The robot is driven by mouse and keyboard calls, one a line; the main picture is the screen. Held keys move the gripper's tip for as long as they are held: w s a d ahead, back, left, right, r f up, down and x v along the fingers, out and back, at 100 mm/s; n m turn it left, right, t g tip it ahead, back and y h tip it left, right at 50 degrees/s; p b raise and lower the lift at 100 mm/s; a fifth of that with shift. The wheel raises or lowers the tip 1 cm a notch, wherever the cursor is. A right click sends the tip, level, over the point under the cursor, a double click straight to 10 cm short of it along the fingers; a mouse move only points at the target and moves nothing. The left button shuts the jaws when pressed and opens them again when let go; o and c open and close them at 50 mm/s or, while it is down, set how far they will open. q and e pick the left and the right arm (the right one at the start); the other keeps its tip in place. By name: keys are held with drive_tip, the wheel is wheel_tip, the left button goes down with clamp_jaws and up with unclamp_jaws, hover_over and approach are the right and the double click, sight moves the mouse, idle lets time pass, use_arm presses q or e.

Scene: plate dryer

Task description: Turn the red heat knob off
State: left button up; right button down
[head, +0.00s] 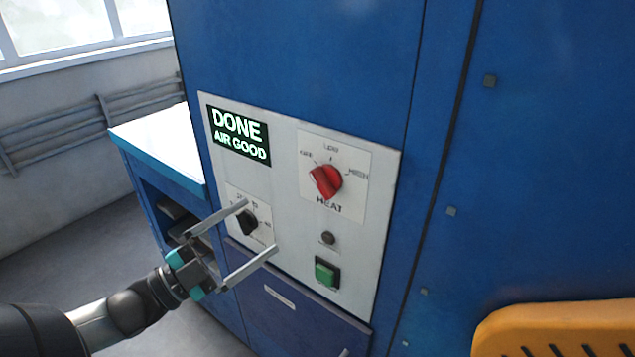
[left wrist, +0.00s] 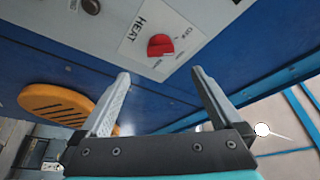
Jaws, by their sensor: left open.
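The red heat knob (head: 326,181) sits on a white label plate marked HEAT on the dryer's control panel (head: 290,245). Its labels run from the left over LOW at the top to the right; I cannot clearly tell which one it points at. The knob also shows in the left wrist view (left wrist: 160,45), beyond and between the fingertips. My left gripper (head: 260,227) is open and empty, below and left of the knob, with its fingers toward the panel and apart from the knob. It also shows in the left wrist view (left wrist: 160,73). My right gripper is out of view.
A black dial (head: 247,221) is close behind the left fingers. A display (head: 239,134) reads DONE, AIR GOOD. A green button (head: 327,272) and a small dark round fitting (head: 328,238) sit below the knob. An orange slotted piece (head: 565,325) is at lower right.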

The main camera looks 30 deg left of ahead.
sight(317, 187)
use_arm(q)
drive_tip(key=shift+p+x, duration=0.3)
drive_tip(key=shift+x, duration=6.9)
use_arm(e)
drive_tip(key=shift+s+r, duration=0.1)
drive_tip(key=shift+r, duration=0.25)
use_arm(q)
drive_tip(key=shift+s+r, duration=0.1)
drive_tip(key=shift+c, duration=0.4)
